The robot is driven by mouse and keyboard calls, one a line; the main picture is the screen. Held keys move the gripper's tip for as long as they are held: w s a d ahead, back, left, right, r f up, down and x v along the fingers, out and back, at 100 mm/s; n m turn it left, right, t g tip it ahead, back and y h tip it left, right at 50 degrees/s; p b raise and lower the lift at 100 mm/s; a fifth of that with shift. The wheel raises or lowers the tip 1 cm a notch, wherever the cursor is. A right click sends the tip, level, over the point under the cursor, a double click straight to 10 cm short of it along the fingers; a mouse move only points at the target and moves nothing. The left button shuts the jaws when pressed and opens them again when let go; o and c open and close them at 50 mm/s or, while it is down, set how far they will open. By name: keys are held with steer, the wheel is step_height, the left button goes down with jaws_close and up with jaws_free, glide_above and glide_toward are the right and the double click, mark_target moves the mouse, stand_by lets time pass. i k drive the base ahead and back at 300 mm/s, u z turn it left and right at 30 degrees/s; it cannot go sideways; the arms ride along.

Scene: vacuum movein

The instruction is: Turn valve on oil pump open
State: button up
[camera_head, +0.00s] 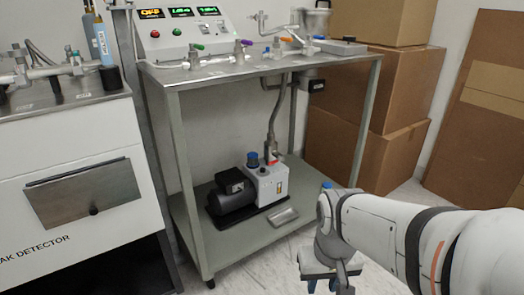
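The oil pump (268,186) stands on the lower shelf of a metal cart. It has a black motor at its left, a pale grey body and a blue cap on top. Whether the valve is open or closed is too small to tell. My gripper (322,286) is at the bottom edge of the picture, right of the pump, in front of the cart and apart from it. Its fingertips are cut off by the edge.
The cart's upper shelf (225,72) holds pipework with coloured handles and a display box (185,35). Cart legs flank the pump. A white leak detector cabinet (70,180) stands at left. Cardboard boxes (350,95) are stacked behind at right. The floor before the cart is clear.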

mark_target(281, 158)
steer(key=u, duration=0.6)
steer(key=i, duration=1.1)
steer(key=z, duration=0.8)
